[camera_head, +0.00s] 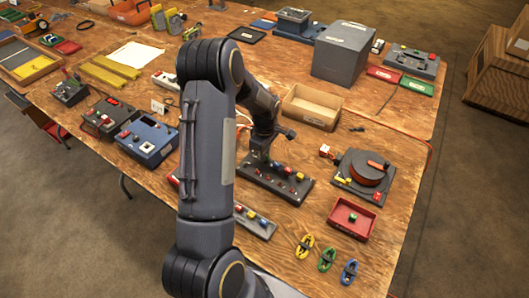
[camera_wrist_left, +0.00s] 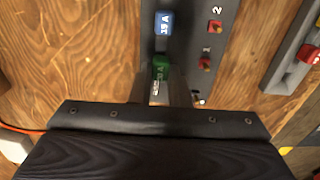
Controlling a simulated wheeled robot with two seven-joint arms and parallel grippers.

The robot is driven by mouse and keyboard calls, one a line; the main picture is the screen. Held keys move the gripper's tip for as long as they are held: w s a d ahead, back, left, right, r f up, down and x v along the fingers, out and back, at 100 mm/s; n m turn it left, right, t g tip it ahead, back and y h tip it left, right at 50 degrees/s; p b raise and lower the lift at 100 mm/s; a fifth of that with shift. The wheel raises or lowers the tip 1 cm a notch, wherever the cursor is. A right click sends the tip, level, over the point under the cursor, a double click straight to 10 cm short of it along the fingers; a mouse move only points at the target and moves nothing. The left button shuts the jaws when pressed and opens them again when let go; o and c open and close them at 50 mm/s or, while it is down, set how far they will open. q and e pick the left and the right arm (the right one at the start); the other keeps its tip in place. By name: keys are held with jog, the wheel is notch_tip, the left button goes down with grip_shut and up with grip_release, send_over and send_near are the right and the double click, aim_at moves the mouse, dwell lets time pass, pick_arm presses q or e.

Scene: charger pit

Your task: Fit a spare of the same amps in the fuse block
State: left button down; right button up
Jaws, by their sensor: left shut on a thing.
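The dark fuse block (camera_head: 280,187) lies on the wooden table, with coloured fuses in its back row and small red parts along its front. It also shows in the wrist view (camera_wrist_left: 207,75), numbered 1 and 2. My left gripper (camera_head: 258,160) is over its left end. In the wrist view the left fingers (camera_wrist_left: 163,92) are shut on a green fuse (camera_wrist_left: 160,68), its label hard to read. The fuse is in line with position 1; I cannot tell if it is seated. A blue 15 A fuse (camera_wrist_left: 164,22) stands beside it. My right gripper is out of view.
A grey strip with coloured fuses (camera_head: 262,228) lies in front, partly behind my arm. A red tray (camera_head: 346,230) holds a green piece. Yellow (camera_head: 304,247), green (camera_head: 326,260) and blue tools lie near the front edge. An open box (camera_head: 309,107) and a reel (camera_head: 368,170) stand nearby.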

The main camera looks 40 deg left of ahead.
pick_arm(q)
jog(key=shift+f+b, duration=0.75)
jog(key=shift+b, duration=0.1)
dwell(1.6)
jog(key=c, duration=1)
grip_release()
jog(key=shift+r, duration=0.1)
jog(key=shift+r+p, duration=2.55)
jog(key=shift+r, duration=1.2)
